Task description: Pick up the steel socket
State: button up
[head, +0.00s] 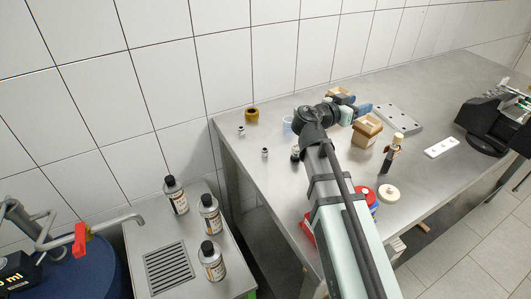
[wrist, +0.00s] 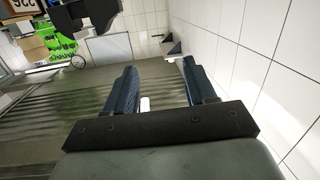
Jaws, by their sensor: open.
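Two small metallic pieces stand on the left part of the steel table, one near the back edge (head: 241,130) and one nearer the middle (head: 265,152). Either could be the steel socket; they are too small to tell. A dark small piece (head: 295,153) stands beside my arm. My gripper (head: 363,109) is over the table's back middle, well to the right of these pieces, and points right. In the wrist view my gripper (wrist: 160,66) shows two dark blue fingers wide apart, with nothing held. Neither metallic piece can be made out in the wrist view.
A cardboard box (head: 367,130), a holed metal plate (head: 398,117) and a yellow-brown ring (head: 252,114) are on the table. A black machine (head: 495,120) stands at right. Several bottles (head: 210,215) stand on the lower bench. A tiled wall (head: 220,60) borders the table's back.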

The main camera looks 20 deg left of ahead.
aim_at(266, 149)
jog(key=s+a+f+y, duration=0.1)
jog(key=s+a, duration=0.2)
jog(key=a, duration=0.2)
jog(key=s+a+f+n+y, duration=0.1)
jog(key=s+a+f, duration=0.1)
jog(key=s+a, duration=0.1)
jog(key=s+a+f+n+y, duration=0.1)
jog(key=s+a, duration=0.1)
jog(key=a, duration=0.4)
jog(key=shift+s+a+f+t+y, duration=0.3)
jog(key=shift+s+a+f, duration=0.05)
jog(key=shift+s+f, duration=0.05)
jog(key=s+a+f+n+y, duration=0.3)
jog(key=s+a+f+y, duration=0.15)
jog(key=s+a, duration=0.9)
jog(key=x, duration=0.4)
jog(key=f+x, duration=0.1)
jog(key=x, duration=0.4)
jog(key=d+x, duration=0.1)
jog(key=x, duration=0.3)
jog(key=shift+s+f, duration=0.15)
jog(key=shift+f, duration=0.2)
jog(key=shift+c, duration=0.4)
grip_shut()
jog(key=shift+r, duration=0.1)
